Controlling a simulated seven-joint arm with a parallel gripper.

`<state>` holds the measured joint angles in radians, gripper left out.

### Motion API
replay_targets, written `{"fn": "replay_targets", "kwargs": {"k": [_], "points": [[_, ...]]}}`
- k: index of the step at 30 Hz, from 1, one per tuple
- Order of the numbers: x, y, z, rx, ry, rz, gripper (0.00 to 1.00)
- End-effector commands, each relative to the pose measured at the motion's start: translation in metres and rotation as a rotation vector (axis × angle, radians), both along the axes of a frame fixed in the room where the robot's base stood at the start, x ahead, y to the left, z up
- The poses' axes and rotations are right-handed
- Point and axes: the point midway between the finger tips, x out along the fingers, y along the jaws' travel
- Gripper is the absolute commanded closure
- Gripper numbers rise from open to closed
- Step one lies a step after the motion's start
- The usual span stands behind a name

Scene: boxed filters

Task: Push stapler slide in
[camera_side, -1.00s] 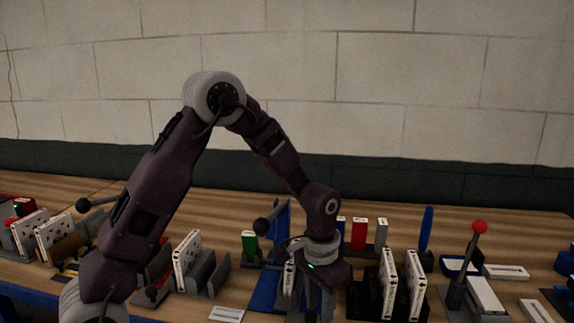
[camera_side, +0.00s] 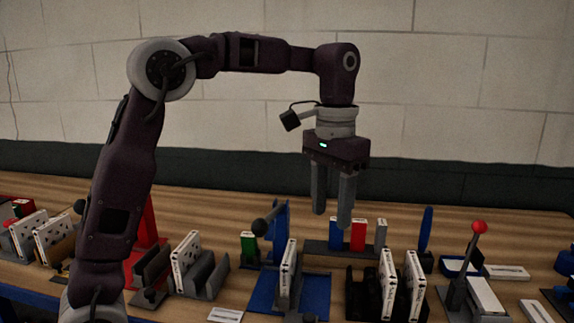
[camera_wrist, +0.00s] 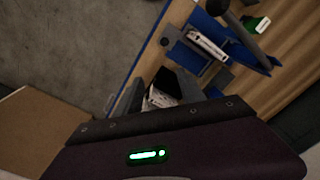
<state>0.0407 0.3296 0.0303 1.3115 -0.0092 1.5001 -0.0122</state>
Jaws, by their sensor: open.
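A blue press-like device that I take to be the stapler (camera_side: 281,222) has an upright arm and a lever with a black ball (camera_side: 260,227). Its flat blue base (camera_side: 317,293) lies in front. A white boxed filter (camera_side: 288,266) stands upright in a grey holder on that base, which may be the slide. The device also shows at the upper right of the wrist view (camera_wrist: 256,58), with a white box (camera_wrist: 207,45) beside it. My gripper (camera_side: 332,219) hangs above and right of the device, fingers down, apart and empty.
A rack with blue, red (camera_side: 358,236) and grey boxes stands behind, below my gripper. Black holders with white boxes (camera_side: 388,283) are at the right, then a red-knobbed lever (camera_side: 479,227). Grey holders with a white box (camera_side: 186,259) are at the left.

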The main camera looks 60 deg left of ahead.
Motion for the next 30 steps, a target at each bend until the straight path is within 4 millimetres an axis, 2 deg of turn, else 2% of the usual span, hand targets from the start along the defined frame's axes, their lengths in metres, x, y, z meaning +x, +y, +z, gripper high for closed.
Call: {"fn": "replay_targets", "kwargs": {"k": [2,7,15,19,24,30], "points": [[0.000,0.000,0.021,0.000,-0.006,-0.001,0.53],[0.009,0.042,0.031,-0.012,0.011,0.365,0.53],[0.017,0.111,0.030,-0.021,0.026,0.959,0.53],[0.016,0.136,0.029,-0.023,0.030,1.177,0.53],[0.016,0.153,0.029,-0.024,0.031,1.327,0.53],[0.015,0.155,0.029,-0.023,0.030,1.354,0.53]]}}
